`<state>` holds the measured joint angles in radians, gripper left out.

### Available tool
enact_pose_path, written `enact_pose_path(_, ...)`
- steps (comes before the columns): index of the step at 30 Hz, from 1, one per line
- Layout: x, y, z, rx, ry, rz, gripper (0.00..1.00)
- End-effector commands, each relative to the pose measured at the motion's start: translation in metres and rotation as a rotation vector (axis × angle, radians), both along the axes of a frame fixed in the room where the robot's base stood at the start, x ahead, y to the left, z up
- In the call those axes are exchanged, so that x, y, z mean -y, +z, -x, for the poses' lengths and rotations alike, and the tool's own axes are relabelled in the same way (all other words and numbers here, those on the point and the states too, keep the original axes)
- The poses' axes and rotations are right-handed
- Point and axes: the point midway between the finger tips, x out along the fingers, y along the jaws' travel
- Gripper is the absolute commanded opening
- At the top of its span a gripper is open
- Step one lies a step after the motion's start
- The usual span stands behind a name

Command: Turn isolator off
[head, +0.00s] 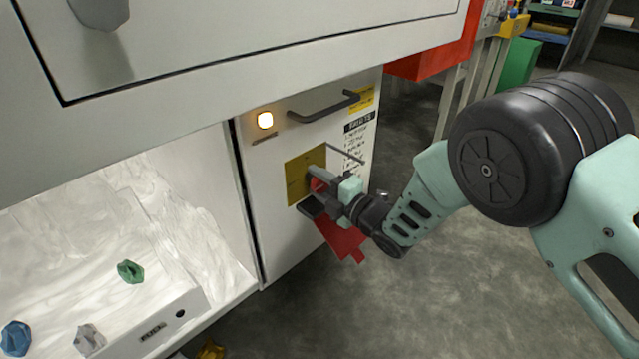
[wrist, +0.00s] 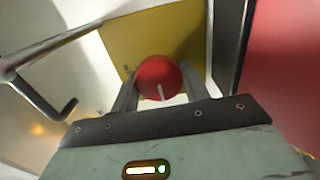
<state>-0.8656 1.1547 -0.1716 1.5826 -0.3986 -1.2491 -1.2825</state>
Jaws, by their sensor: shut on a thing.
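The isolator is a red round knob with a white pointer line, on a yellow plate (head: 304,172) on the white cabinet's front panel. In the wrist view the red knob (wrist: 160,78) sits between my two fingers, with the yellow plate (wrist: 150,36) behind it. The pointer line runs nearly straight down in that view, tilted slightly. My gripper (head: 318,184) is shut on the knob, and its fingers (wrist: 161,88) lie along both sides of it. In the head view the gripper hides most of the knob.
A thin metal rod (head: 345,153) sticks out beside my gripper. A red flag-like piece (head: 342,239) hangs below. An open white bay with coloured lumps (head: 131,271) is at left.

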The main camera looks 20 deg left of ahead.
Motion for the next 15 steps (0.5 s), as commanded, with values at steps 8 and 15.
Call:
enact_pose_path(8,0.0002,-0.001,0.0003,0.003,0.001,0.003,0.22)
enact_pose_path(15,0.0001,-0.0008,0.0003,0.002,0.001,0.003,0.66)
